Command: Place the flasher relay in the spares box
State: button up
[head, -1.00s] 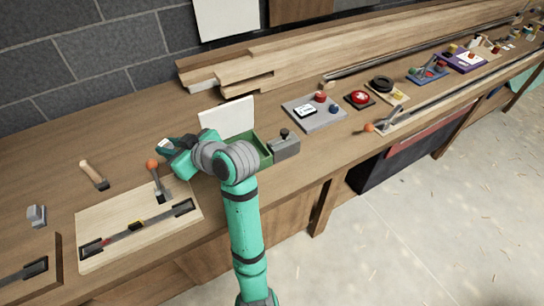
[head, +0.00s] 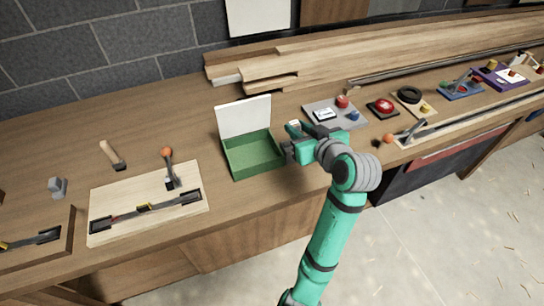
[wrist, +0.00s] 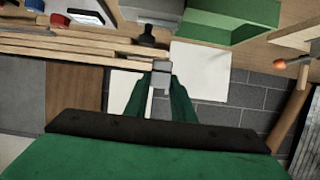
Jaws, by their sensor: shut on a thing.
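The spares box is an open green tray (head: 232,163) with a raised white lid (head: 247,116), standing on the workbench. My gripper (head: 294,127) is just right of the box in the head view, raised, with its teal fingers shut on a small pale grey thing, probably the flasher relay. In the wrist view my gripper (wrist: 161,88) holds this grey relay (wrist: 161,78) between its fingertips. The green box (wrist: 215,25) and its white lid (wrist: 198,58) show beyond, to the upper right, apart from the relay.
A grey block with a black knob (wrist: 148,38) stands beside the box, mostly hidden by my arm in the head view. A wooden lever board (head: 120,200) lies left. Planks (head: 300,70) lie behind. Grey, red and black panels (head: 383,107) lie right. Bench between lever board and box is clear.

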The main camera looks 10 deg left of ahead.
jog(key=shift+d+f, duration=0.1)
jog(key=shift+d, duration=0.05)
jog(key=a+f, duration=0.3)
jog(key=a, duration=0.1)
jog(key=a+f, duration=0.2)
jog(key=a, duration=0.2)
jog(key=a+f, duration=0.3)
jog(key=a, duration=0.1)
jog(key=shift+s+a+f, duration=0.1)
jog(key=shift+a+f, duration=0.1)
jog(key=shift+f, duration=0.1)
jog(key=f, duration=0.1)
jog(key=a+f, duration=0.1)
jog(key=f, duration=0.1)
jog(key=shift+f, duration=0.6)
